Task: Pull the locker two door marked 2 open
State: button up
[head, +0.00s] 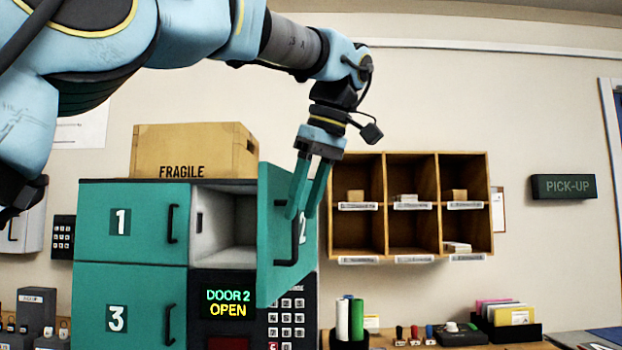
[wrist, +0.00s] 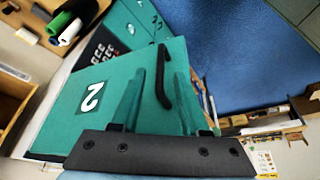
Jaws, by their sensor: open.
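The teal locker two door (head: 277,270), marked with a white 2, stands swung outward on its right-hand side. The white, empty-looking inside of locker two (head: 228,222) shows to its left. The door's black bar handle (head: 293,248) is on its outer face. My gripper (head: 301,216) points down at the door, its two teal fingers apart, near the handle's upper part. In the wrist view the door (wrist: 70,115) and handle (wrist: 162,85) show, with the handle between the open fingers (wrist: 158,75) in the picture. I cannot tell whether the fingers touch it.
Doors 1 (head: 145,222) and 3 (head: 130,300) are shut. A panel display (head: 228,303) reads "DOOR 2 OPEN", beside a keypad (head: 286,318). A FRAGILE carton (head: 190,150) sits on top. A wooden pigeonhole shelf (head: 410,205) hangs to the right.

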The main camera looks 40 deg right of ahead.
jog(key=v, duration=0.6)
jog(key=shift+p, duration=0.35)
